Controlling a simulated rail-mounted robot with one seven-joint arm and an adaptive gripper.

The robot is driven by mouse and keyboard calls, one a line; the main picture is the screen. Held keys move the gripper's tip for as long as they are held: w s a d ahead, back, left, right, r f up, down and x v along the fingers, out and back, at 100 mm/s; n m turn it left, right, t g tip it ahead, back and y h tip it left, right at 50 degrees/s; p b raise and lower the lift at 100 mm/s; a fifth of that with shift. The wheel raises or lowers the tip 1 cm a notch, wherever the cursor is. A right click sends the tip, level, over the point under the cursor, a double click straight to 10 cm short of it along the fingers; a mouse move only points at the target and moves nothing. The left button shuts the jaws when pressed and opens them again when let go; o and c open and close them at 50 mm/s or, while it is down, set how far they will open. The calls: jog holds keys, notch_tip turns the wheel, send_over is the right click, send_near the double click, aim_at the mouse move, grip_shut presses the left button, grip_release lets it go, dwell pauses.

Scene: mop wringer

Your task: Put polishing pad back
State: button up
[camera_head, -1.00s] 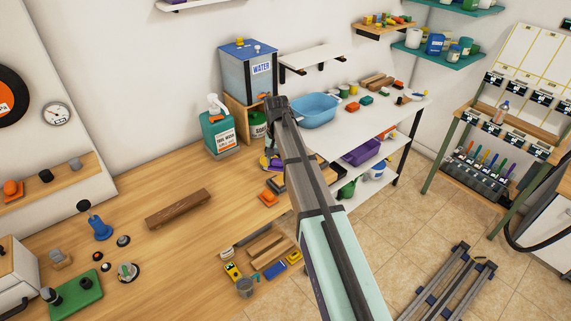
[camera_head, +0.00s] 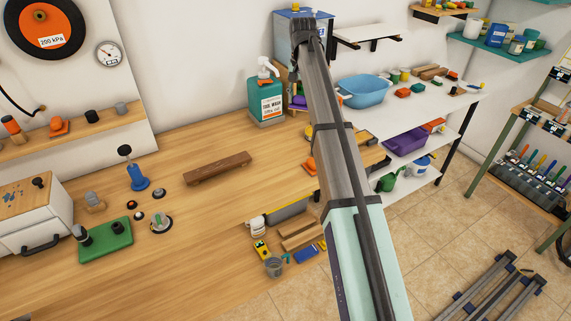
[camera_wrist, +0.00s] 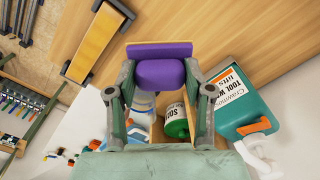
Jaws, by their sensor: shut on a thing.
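The purple polishing pad (camera_wrist: 162,74) is between the fingers of my gripper (camera_wrist: 160,78) in the wrist view. A flat darker purple edge shows above its rounded body. My gripper is shut on it. The wooden bench top shows beyond the pad; the gap between them cannot be told. In the head view my arm covers most of the gripper, and only a bit of purple shows beside the arm, near the tool wash bottle (camera_head: 266,97).
The green tool wash bottle (camera_wrist: 245,112) and a green soap container (camera_wrist: 177,122) show close to my gripper in the wrist view. A wood-coloured block with dark ends (camera_wrist: 97,42) lies upper left. A brown wooden bar (camera_head: 217,168) lies on the bench, with free room around it.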

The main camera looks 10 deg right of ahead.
jog(key=shift+a+r, duration=0.4)
jog(key=shift+r, duration=0.05)
jog(key=shift+s+a+f+p, duration=0.15)
jog(key=shift+s+f+p, duration=0.1)
jog(key=shift+f, duration=0.2)
jog(key=shift+s+a+f+p, duration=0.1)
jog(key=shift+s+f+p, duration=0.1)
jog(key=shift+f, duration=0.25)
jog(key=p, duration=0.3)
send_over(296, 152)
notch_tip(296, 152, down, 13)
jog(key=shift+s+r, duration=0.1)
jog(key=shift+r, duration=0.05)
jog(key=shift+f+p, duration=0.5)
jog(key=shift+f, duration=2.25)
jog(key=shift+f, duration=0.1)
jog(key=o, duration=1.2)
jog(key=shift+o, duration=0.2)
notch_tip(296, 152, up, 12)
jog(key=b, duration=0.2)
jog(key=shift+b, duration=0.4)
